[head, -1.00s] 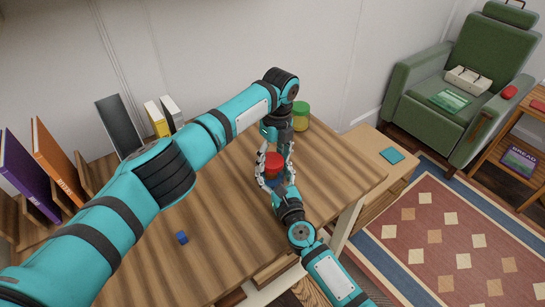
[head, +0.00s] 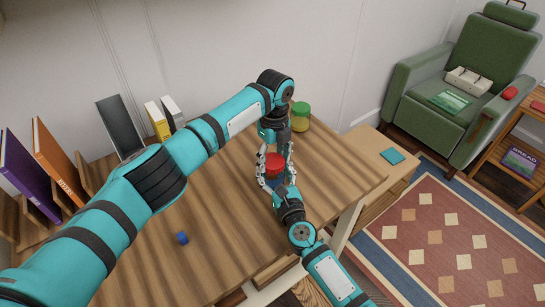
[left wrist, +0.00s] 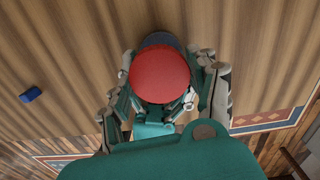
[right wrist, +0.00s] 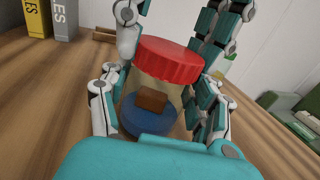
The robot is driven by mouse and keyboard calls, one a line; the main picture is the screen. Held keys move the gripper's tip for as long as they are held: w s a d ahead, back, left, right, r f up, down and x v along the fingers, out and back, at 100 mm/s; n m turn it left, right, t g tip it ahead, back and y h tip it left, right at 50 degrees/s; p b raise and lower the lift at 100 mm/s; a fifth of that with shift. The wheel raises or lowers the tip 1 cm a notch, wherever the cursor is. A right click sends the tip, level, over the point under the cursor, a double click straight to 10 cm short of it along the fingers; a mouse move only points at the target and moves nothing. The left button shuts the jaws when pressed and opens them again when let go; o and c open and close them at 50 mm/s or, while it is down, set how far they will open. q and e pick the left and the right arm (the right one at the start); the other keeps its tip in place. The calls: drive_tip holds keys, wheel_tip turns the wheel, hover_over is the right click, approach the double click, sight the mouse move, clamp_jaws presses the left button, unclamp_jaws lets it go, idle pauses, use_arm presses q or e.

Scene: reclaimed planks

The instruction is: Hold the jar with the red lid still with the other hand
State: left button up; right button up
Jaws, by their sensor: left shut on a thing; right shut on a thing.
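The jar with the red lid (head: 275,161) stands on the wooden table between my two grippers. In the right wrist view it shows a red lid (right wrist: 168,62), a clear body with a brown block-like shape in it or on it, and a blue lower part (right wrist: 146,116). My left gripper (left wrist: 160,82) comes down from above, shut on the jar at the lid, with fingers on both sides. My right gripper (right wrist: 160,105) reaches in low from the front, shut on the jar's body. Fingers hide parts of the jar's sides.
A jar with a green lid (head: 300,117) stands behind, towards the back right of the table. A small blue block (head: 182,238) lies at the front left. Books and binders (head: 57,166) stand along the left and back. The middle left of the table (head: 215,210) is clear.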

use_arm(q)
drive_tip(key=shift+o, duration=0.7)
drive_tip(key=shift+s+a+f, duration=0.1)
drive_tip(key=shift+f, duration=0.7)
drive_tip(key=shift+d+r+g+y, duration=0.25)
drive_tip(key=shift+r+g+y, duration=0.15)
drive_tip(key=shift+r+y, duration=0.1)
drive_tip(key=shift+c, duration=0.2)
drive_tip(key=shift+o, duration=0.2)
drive_tip(key=shift+w+a+f+h, duration=0.1)
drive_tip(key=shift+w+f+h, duration=0.15)
drive_tip(key=shift+f, duration=0.35)
idle(0.5)
idle(0.3)
drive_tip(key=o, duration=0.9)
